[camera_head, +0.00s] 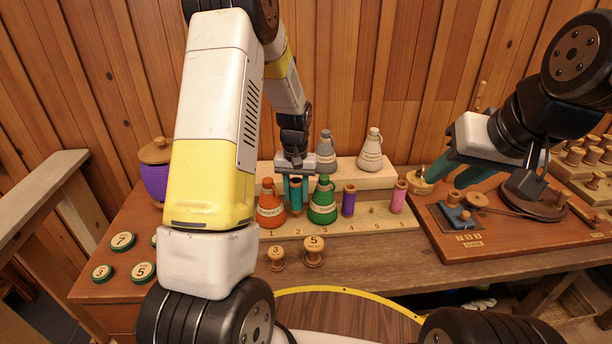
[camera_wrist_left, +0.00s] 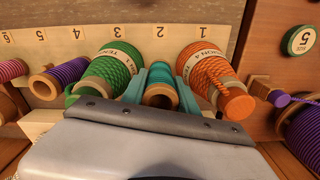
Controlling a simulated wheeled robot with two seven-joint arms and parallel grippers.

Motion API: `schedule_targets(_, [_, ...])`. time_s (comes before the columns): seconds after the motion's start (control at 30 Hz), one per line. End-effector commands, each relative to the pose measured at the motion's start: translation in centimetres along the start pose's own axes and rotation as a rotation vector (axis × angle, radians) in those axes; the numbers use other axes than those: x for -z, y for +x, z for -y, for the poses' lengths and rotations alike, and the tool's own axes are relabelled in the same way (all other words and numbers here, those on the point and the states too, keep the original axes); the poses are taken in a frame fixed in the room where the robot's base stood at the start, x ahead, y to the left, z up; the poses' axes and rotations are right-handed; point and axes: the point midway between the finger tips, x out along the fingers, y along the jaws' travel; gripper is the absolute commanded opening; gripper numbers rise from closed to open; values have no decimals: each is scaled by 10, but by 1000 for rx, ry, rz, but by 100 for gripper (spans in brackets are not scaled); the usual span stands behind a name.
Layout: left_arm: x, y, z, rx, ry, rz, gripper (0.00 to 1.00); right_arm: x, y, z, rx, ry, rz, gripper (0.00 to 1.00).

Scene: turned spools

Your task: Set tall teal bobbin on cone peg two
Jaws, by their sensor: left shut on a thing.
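The tall teal bobbin (camera_head: 296,194) is upright between the fingers of my left gripper (camera_head: 294,184), which is shut on it. In the left wrist view the bobbin (camera_wrist_left: 161,88) is between both teal fingers, in line with the number 2 on the numbered cone rail (camera_head: 390,220). An orange cone (camera_head: 270,207) stands on its left and a green cone (camera_head: 322,205) on its right. The bobbin's lower end and its peg are hidden, so I cannot tell whether it is seated. My right gripper (camera_head: 447,172) is over the right-hand board; its opening is unclear.
Grey (camera_head: 325,153) and cream (camera_head: 371,152) cones stand on the step behind. Two wooden knobs (camera_head: 314,252) are in front.

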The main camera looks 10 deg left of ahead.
Motion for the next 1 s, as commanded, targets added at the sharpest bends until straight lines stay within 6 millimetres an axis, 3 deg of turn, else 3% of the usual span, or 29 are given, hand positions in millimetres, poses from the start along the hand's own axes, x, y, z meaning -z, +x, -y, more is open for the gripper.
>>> schedule_targets(0.47, [0, 1, 0, 0, 0, 0, 0, 0, 0, 0, 0, 0, 0, 36])
schedule_targets(1.0, [0, 21, 0, 0, 0, -1, 0, 0, 0, 0, 0, 0, 0, 36])
